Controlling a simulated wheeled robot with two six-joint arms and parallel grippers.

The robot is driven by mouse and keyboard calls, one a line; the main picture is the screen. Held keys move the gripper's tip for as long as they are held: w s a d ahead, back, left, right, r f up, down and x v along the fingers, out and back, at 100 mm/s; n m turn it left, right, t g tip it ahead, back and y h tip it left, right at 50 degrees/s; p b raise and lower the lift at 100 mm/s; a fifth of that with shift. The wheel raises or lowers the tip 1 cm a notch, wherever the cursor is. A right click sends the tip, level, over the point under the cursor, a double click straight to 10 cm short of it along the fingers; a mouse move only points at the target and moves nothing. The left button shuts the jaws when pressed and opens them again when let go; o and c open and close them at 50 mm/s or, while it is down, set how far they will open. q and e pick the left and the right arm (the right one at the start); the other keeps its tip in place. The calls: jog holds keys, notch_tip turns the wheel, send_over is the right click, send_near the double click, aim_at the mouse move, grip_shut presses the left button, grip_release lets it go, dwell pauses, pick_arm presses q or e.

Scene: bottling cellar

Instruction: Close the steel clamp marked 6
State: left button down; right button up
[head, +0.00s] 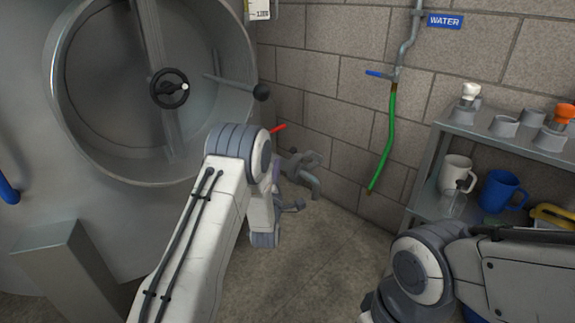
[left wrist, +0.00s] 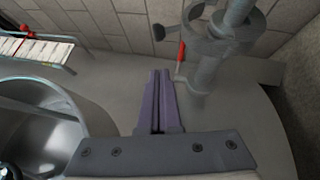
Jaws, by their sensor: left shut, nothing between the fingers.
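In the left wrist view, my left gripper (left wrist: 159,76) is shut and empty, its two fingers together. Ahead and to the right is a grey steel pipe with a ring-like clamp fitting (left wrist: 222,32) around it. I cannot read a 6 on it or tell whether it is open. A red lever (left wrist: 181,57) shows beside the pipe, apart from the fingertips. In the head view, grey pipe fittings (head: 301,163) and the red lever (head: 279,128) show past my left arm, which hides part of that area. My right gripper is out of view.
A large steel tank with a round opening (head: 60,100) and handwheel (head: 169,88) stands at left. A green hose (head: 382,150) hangs on the block wall. A shelf (head: 445,127) with mugs and caps stands at right. Bare floor (head: 320,260) lies between my arms.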

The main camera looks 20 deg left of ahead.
aim_at(297, 157)
pick_arm(q)
jog(key=shift+w+d+r+b, duration=0.3)
jog(key=shift+w+d, duration=0.25)
jog(key=shift+w, duration=0.3)
jog(key=shift+w+d+r+b, duration=0.3)
jog(key=shift+w+d, duration=0.25)
jog(key=shift+w, duration=0.3)
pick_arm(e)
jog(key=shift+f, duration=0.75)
